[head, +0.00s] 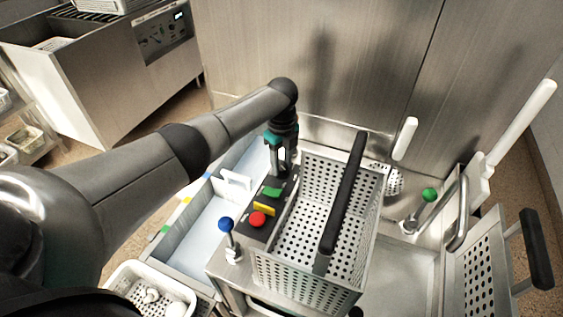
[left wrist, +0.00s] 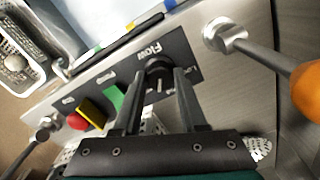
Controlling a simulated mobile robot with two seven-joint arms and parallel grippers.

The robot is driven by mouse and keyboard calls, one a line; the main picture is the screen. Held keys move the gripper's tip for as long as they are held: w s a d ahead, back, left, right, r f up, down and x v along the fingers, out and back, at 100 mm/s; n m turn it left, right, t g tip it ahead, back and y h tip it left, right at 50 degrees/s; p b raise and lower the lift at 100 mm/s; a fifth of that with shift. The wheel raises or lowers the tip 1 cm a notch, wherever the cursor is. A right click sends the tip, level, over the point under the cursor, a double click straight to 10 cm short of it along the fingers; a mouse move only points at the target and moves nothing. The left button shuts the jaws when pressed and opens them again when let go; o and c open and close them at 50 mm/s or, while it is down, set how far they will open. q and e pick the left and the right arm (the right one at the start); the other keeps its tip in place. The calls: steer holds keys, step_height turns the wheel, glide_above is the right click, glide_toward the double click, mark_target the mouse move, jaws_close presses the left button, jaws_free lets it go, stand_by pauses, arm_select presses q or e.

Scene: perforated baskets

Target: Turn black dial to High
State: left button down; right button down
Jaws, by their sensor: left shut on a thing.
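The black dial (left wrist: 159,72) sits on a dark control panel (left wrist: 105,82) with a "Flow" label above it and small lettering at its right that I cannot read surely. My left gripper (left wrist: 160,82) is shut on the dial, with one finger on each side. In the head view my left gripper (head: 283,170) points down at the far end of the panel (head: 263,229), and its fingers hide most of the dial. The dial's exact setting is hard to read. My right gripper is not in view.
The panel also carries a green switch (head: 272,191), a yellow switch (head: 264,209) and a red button (head: 258,219). A blue-knobbed lever (head: 226,224) stands near it. A perforated basket (head: 310,247) with a black handle (head: 345,190) stands close at the right.

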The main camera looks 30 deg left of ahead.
mark_target(282, 166)
arm_select(q)
steer(key=m, duration=0.5)
steer(key=shift+d+m, duration=0.1)
steer(key=shift+m, duration=0.3)
stand_by(0.4)
steer(key=shift+c, duration=2.2)
jaws_free()
step_height(282, 166, up, 15)
steer(key=p, duration=0.3)
steer(key=shift+r, duration=0.2)
